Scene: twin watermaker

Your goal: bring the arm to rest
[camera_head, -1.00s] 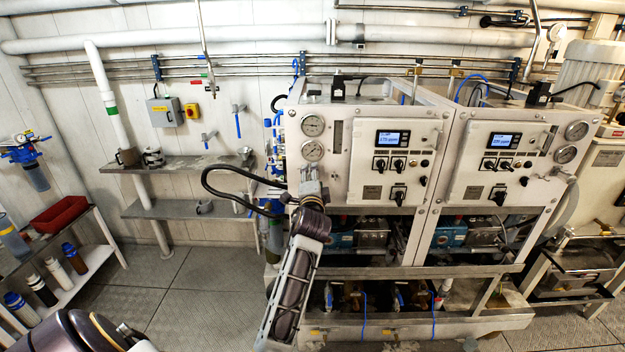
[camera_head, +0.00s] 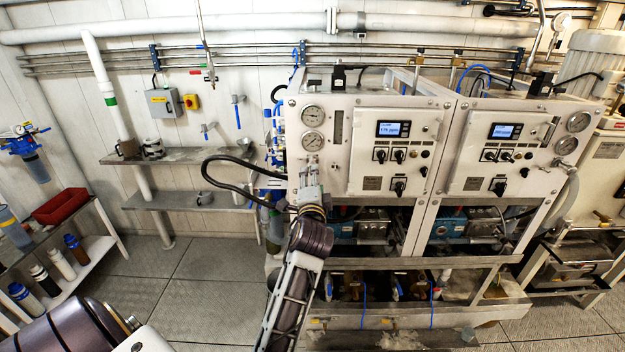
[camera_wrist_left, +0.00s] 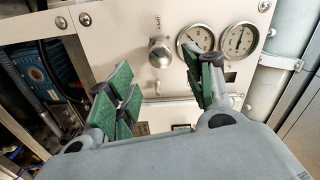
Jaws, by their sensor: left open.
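My left arm (camera_head: 300,265) reaches up from the bottom of the head view to the front of the left watermaker unit (camera_head: 345,185). My left gripper (camera_head: 310,166) is small there, just below the two round gauges of that unit. In the left wrist view its green-padded fingers (camera_wrist_left: 160,92) are spread wide apart with nothing held between them. Beyond them are the white panel, a round metal fitting (camera_wrist_left: 160,52) and two gauges (camera_wrist_left: 218,40). I cannot tell the exact gap between fingertips and panel. My right gripper is not in view.
A black hose (camera_head: 225,160) loops beside my left wrist. Wall shelves (camera_head: 180,158) with mugs stand left of the unit. A low rack (camera_head: 70,255) with a red tray (camera_head: 61,206) and bottles is at far left. The floor (camera_head: 205,265) between is clear.

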